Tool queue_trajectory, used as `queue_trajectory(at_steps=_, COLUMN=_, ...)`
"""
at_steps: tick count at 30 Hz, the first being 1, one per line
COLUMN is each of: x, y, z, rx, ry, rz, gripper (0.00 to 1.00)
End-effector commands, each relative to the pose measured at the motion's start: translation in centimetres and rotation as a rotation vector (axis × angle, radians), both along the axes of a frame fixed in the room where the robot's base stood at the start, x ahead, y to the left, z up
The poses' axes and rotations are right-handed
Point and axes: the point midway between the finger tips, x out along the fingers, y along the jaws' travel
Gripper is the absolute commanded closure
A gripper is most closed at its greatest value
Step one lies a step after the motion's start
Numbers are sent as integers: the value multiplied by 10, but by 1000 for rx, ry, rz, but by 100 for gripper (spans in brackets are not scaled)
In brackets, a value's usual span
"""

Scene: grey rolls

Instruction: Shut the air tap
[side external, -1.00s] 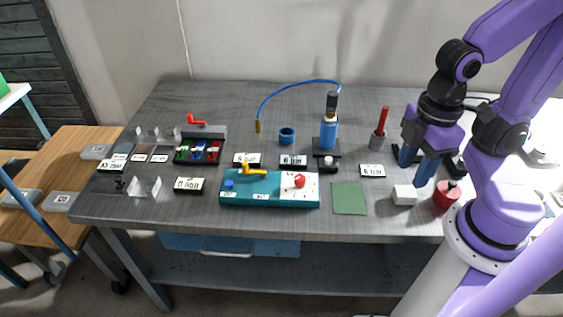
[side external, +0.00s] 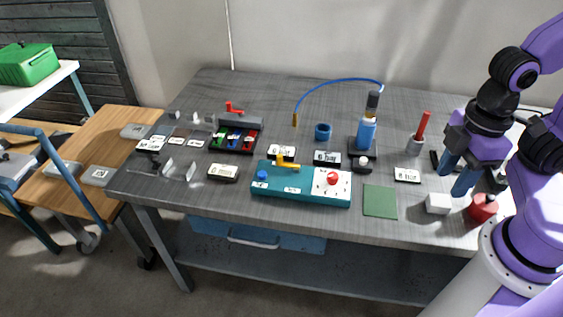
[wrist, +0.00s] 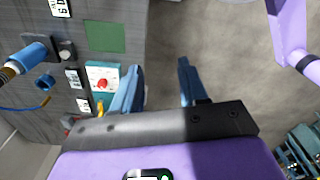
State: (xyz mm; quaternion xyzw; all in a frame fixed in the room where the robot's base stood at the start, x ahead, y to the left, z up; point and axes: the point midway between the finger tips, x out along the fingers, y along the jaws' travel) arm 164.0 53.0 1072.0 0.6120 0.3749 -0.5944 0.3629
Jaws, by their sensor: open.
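A teal panel box (side external: 268,189) stands near the front middle of the table. A yellow lever tap (side external: 288,166) sits on its back edge, its handle pointing right along the box. A second lever, red (side external: 234,109), sits on a grey block farther back left; I cannot tell from labels which is the air tap. My gripper (side external: 453,180) is open and empty, well right of the box, above and behind a white block (side external: 438,203). In the wrist view my open fingers (wrist: 158,70) have bare floor between them; the left finger partly hides the teal box.
A red knob (side external: 332,178) and a blue knob (side external: 262,175) are on the box. A green mat (side external: 380,201) lies between box and white block. A red cylinder (side external: 482,207) stands at front right.

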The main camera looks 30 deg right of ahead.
Motion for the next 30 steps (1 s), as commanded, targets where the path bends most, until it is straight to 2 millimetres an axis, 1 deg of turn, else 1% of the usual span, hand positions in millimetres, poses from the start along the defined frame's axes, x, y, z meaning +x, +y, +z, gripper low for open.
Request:
queue_trajectory(at_steps=13, x=1, y=1, z=0, rx=0, ry=0, rz=-4, gripper=57)
queue_trajectory(at_steps=14, x=2, y=2, z=1, rx=0, ry=0, rz=-11, gripper=57)
queue_trajectory(at_steps=17, x=14, y=13, z=5, rx=0, ry=2, rz=-73, gripper=57)
queue_trajectory(at_steps=20, x=41, y=34, z=13, rx=-2, ry=5, rz=-200, gripper=57)
queue_trajectory(at_steps=23, x=78, y=59, z=21, rx=-5, ry=10, rz=-377, gripper=57)
queue_trajectory(at_steps=24, x=95, y=68, z=24, rx=-6, ry=12, rz=-453, gripper=57)
queue_trajectory(at_steps=26, x=119, y=81, z=27, rx=-7, ry=14, rz=-562, gripper=57)
queue_trajectory(at_steps=27, x=137, y=89, z=28, rx=-8, ry=15, rz=-635, gripper=57)
queue_trajectory(at_steps=29, x=162, y=99, z=29, rx=-10, ry=18, rz=-745, gripper=57)
queue_trajectory(at_steps=30, x=180, y=106, z=29, rx=-10, ry=19, rz=-817, gripper=57)
